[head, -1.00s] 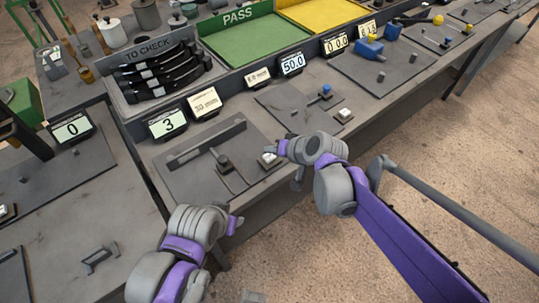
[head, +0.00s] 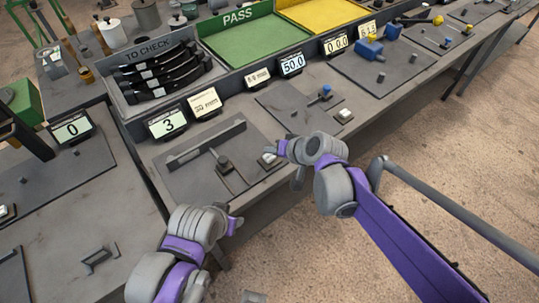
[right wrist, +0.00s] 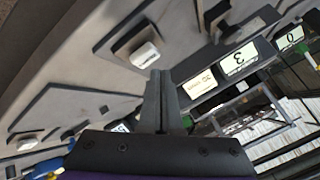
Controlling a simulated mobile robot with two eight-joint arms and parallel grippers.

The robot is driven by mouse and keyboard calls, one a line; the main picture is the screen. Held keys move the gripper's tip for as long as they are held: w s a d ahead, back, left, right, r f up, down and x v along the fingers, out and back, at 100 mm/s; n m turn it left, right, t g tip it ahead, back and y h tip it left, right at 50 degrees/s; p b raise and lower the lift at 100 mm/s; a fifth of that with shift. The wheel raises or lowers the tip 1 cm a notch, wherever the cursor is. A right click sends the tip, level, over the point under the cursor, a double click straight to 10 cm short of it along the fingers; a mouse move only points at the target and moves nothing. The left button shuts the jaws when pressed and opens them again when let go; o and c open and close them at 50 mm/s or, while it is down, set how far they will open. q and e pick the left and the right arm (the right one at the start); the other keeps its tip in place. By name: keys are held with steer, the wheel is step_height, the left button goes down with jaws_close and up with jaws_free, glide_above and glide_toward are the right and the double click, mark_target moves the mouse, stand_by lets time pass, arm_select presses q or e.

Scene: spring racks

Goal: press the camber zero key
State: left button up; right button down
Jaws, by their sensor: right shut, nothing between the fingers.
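A small white key (head: 269,158) on a dark base sits at the right front of the grey plate below the display reading 3 (head: 168,123). I take it for the camber zero key, but its marking is too small to read. My right gripper (head: 280,149) is beside it in the head view. In the right wrist view the shut, empty fingers (right wrist: 160,76) point at the white key (right wrist: 145,54), with their tips close to its edge; I cannot tell whether they touch. My left gripper (head: 235,222) is low by the bench's front edge, its fingers unclear.
A black-knobbed lever (head: 224,164) and a long grey bar (head: 206,143) share the plate. Another white key (head: 344,115) and a blue knob (head: 326,90) are on the plate to the right. Behind stand a rack of black springs (head: 155,70) and a green PASS tray (head: 255,42).

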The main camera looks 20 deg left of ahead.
mark_target(271, 159)
steer(key=shift+f, duration=0.1)
stand_by(0.5)
steer(key=shift+f+b, duration=0.3)
steer(key=shift+f, duration=0.05)
steer(key=shift+f+b, duration=0.35)
steer(key=shift+f, duration=0.2)
stand_by(0.6)
steer(key=shift+r, duration=0.1)
steer(key=shift+r+p, duration=0.65)
steer(key=shift+r, duration=0.25)
steer(key=shift+r, duration=0.1)
steer(key=shift+r+p, duration=1.6)
steer(key=shift+r, duration=0.85)
